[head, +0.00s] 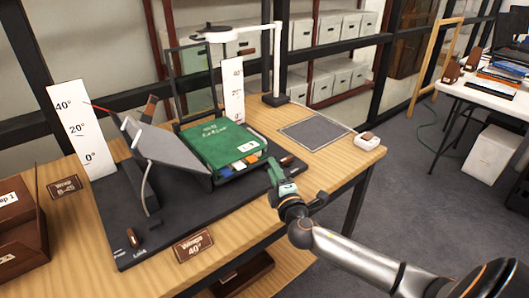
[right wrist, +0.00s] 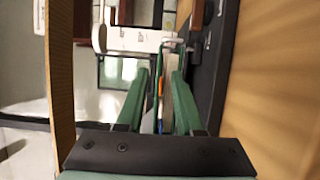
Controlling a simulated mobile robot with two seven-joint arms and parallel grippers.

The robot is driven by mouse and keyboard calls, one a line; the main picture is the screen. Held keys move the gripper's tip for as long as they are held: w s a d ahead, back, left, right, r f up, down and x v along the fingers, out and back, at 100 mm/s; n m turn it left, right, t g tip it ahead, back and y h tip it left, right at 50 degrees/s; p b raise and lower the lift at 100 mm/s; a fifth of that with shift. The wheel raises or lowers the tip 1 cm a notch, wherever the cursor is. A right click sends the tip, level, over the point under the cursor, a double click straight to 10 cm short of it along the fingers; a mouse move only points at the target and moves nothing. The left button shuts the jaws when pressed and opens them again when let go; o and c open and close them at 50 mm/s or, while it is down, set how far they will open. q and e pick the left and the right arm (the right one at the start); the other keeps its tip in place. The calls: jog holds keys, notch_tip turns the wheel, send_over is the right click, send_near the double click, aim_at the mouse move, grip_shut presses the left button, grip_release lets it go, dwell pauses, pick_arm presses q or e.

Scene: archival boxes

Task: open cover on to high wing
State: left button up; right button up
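A green book (head: 218,143) with gold lettering and a white label lies closed on a black cradle base (head: 180,225). Colored tabs stick out at its front edge. A grey wing (head: 165,147) slopes up on the book's left side. White angle scales stand at the left (head: 82,130) and behind the book (head: 233,90). My right gripper (head: 280,180) is just right of the book's front right corner. In the right wrist view its green fingers (right wrist: 158,95) are apart, with the book's edge and tabs (right wrist: 163,88) seen between or beyond them; contact cannot be told. My left gripper is out of view.
A brown sign (head: 194,247) reading "Wings 40°" stands at the base's front. A lamp post (head: 276,60), a grey mat (head: 315,133) and a white device (head: 367,141) are behind and right. A brown box (head: 22,235) sits at left.

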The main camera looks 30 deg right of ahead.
jog(key=x, duration=0.8)
jog(key=shift+w+f, duration=0.1)
jog(key=shift+w, duration=0.15)
grip_shut()
dwell(1.1)
